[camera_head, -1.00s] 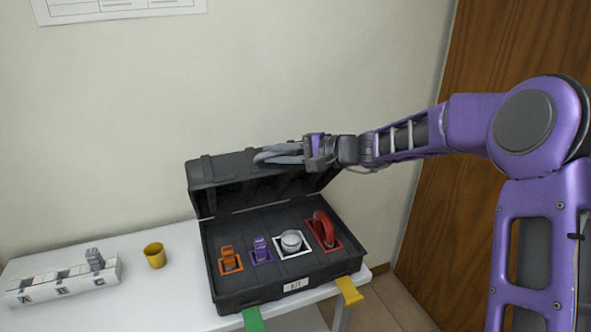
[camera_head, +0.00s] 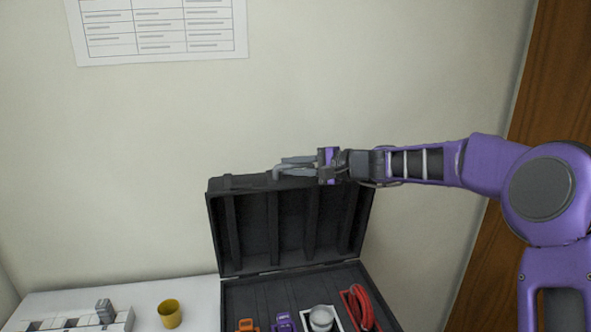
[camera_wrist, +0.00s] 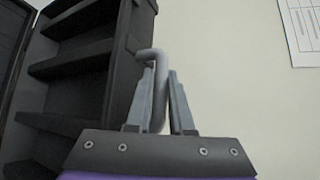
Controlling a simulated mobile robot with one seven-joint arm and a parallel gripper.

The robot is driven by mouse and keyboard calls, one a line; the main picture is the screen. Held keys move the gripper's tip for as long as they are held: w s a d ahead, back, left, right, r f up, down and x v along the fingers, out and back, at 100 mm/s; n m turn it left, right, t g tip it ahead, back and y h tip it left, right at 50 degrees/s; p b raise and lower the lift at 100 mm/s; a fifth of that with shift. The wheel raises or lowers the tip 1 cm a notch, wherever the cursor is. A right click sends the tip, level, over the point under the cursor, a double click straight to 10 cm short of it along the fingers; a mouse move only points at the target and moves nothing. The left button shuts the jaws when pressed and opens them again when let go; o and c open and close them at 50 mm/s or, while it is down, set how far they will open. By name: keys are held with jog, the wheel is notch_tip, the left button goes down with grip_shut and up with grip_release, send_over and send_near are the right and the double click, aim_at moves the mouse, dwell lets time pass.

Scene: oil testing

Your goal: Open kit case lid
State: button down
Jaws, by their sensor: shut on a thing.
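The black kit case stands on the white table with its lid (camera_head: 290,228) raised to near upright, its ribbed inside facing me. The case base (camera_head: 262,296) holds several items in coloured outlines. My gripper (camera_head: 282,168) is at the lid's top edge, reaching in from the right. In the wrist view my gripper (camera_wrist: 163,85) has its fingers around a grey bent handle (camera_wrist: 153,58) beside the lid's edge (camera_wrist: 136,35). The ribbed inside of the lid is on the left of that view. The front of the case is cut off in the head view.
A yellow cup (camera_head: 170,314) and a white labelled rack (camera_head: 75,321) with a grey piece (camera_head: 104,311) stand left of the case. A wall with a paper chart (camera_head: 160,30) is behind. A wooden door (camera_head: 490,190) is at the right.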

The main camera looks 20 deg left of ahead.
jog(key=shift+w+a, duration=0.15)
jog(key=shift+w, duration=0.05)
dwell(0.3)
jog(key=c, duration=0.8)
grip_release()
jog(key=b+v, duration=0.1)
jog(key=v, duration=1.6)
jog(key=shift+s+d, duration=0.15)
jog(key=shift+d, duration=0.05)
jog(key=shift+r, duration=0.15)
